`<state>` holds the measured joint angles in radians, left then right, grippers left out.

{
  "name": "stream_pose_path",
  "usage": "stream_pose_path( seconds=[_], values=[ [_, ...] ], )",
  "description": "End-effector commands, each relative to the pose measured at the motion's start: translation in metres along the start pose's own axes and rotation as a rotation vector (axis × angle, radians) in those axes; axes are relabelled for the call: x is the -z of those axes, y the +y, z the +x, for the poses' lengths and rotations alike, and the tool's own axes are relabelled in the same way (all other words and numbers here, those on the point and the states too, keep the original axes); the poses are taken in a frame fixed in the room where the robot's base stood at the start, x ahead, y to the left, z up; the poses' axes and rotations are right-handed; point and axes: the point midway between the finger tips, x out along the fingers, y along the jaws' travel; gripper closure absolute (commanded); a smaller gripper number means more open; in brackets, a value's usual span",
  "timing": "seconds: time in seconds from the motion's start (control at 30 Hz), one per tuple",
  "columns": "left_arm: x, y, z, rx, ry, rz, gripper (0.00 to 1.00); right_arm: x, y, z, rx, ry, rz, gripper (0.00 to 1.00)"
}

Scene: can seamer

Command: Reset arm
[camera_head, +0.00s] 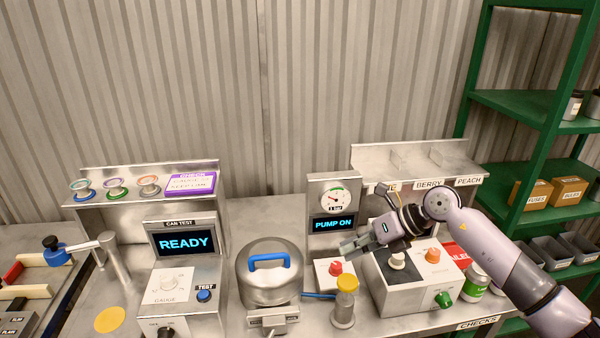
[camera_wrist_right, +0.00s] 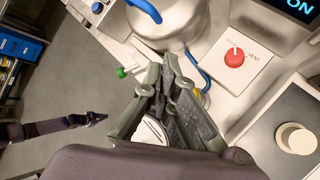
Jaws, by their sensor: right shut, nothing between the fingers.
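My right gripper (camera_head: 352,244) comes in from the right in the head view. It hovers over the bench near the red knob (camera_head: 336,268) and left of the seamer box with the orange and green knobs (camera_head: 408,283). In the right wrist view the right gripper (camera_wrist_right: 165,62) has its fingers together with nothing between them. Past its tips stands the metal pot (camera_wrist_right: 165,20) with a blue handle. A dark arm, seemingly my left one, shows at the left of the wrist view; its gripper's state is too small to tell. The left gripper is out of the head view.
The metal pot (camera_head: 270,275) with a blue handle stands mid-bench. A yellow-topped cylinder (camera_head: 346,300) stands close below my right gripper. The pump gauge panel reads "PUMP ON" (camera_head: 333,224). The test unit reads "READY" (camera_head: 183,243). A green-labelled can (camera_head: 475,283) stands beside my right arm.

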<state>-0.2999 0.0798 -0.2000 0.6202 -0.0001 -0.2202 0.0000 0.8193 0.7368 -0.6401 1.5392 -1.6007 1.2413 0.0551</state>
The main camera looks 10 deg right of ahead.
Motion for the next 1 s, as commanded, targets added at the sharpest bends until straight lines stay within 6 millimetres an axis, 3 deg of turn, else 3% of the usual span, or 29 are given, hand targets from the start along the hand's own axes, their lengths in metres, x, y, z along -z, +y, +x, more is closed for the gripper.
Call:
stream_pose_path(
  seconds=[0.07, 0.23, 0.33, 0.43, 0.57, 0.67, 0.77, 0.83, 0.9, 1.0],
  values=[
    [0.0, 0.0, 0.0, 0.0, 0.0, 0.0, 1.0, -0.001, 0.019, 0.012, -0.07, -0.045, 0.011, 1.0],
    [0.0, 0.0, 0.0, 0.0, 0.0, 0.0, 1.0, -0.019, 0.096, 0.034, -0.375, -0.3, 0.138, 1.0],
    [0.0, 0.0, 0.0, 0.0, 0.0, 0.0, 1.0, -0.034, 0.133, 0.024, -0.572, -0.499, 0.31, 1.0],
    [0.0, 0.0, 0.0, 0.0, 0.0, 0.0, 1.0, -0.046, 0.143, 0.003, -0.724, -0.693, 0.533, 1.0],
    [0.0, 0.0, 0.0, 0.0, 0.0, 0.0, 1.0, -0.045, 0.119, -0.025, -0.843, -0.927, 0.894, 1.0],
    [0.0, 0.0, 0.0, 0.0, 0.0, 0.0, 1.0, -0.025, 0.08, -0.038, -0.864, -1.085, 1.21, 1.0],
    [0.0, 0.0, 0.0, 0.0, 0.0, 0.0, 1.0, 0.015, 0.036, -0.038, -0.817, -1.21, 1.553, 1.0],
    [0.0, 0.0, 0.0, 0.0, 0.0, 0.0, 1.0, 0.056, 0.008, -0.032, -0.743, -1.274, 1.799, 1.0],
    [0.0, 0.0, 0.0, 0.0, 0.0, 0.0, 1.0, 0.104, -0.012, -0.023, -0.634, -1.316, 2.043, 1.0],
    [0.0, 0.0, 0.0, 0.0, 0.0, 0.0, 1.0, 0.174, -0.025, -0.008, -0.448, -1.331, 2.341, 1.0]
  ],
)
